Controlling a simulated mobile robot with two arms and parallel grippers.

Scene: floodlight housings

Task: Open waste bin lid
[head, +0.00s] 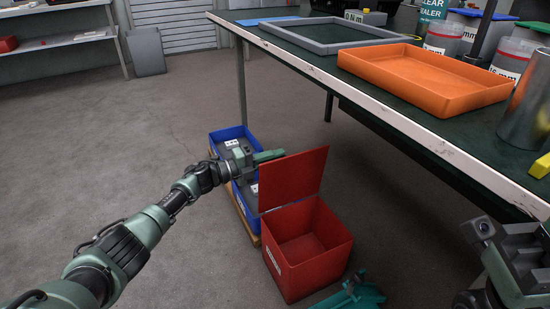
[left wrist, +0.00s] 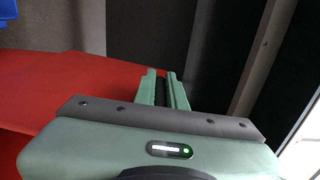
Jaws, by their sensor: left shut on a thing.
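The red waste bin (head: 318,275) stands on the floor by the workbench, with its open top and empty-looking inside visible in the head view. Its red lid (head: 294,178) is raised and stands nearly upright at the back edge of the opening. My left gripper (head: 268,156) is at the upper left edge of the lid, shut on it. In the left wrist view the two green fingers (left wrist: 166,88) lie close together beside the red lid surface (left wrist: 75,85); the exact contact is hidden. Part of my right arm shows at the right edge of the head view; its fingers are not clear.
Blue bins (head: 228,134) stand directly left of the red bin. The workbench (head: 420,135) overhangs at right, bearing an orange tray (head: 425,78), a grey frame (head: 340,38) and a metal cylinder (head: 525,105). Open floor lies to the left.

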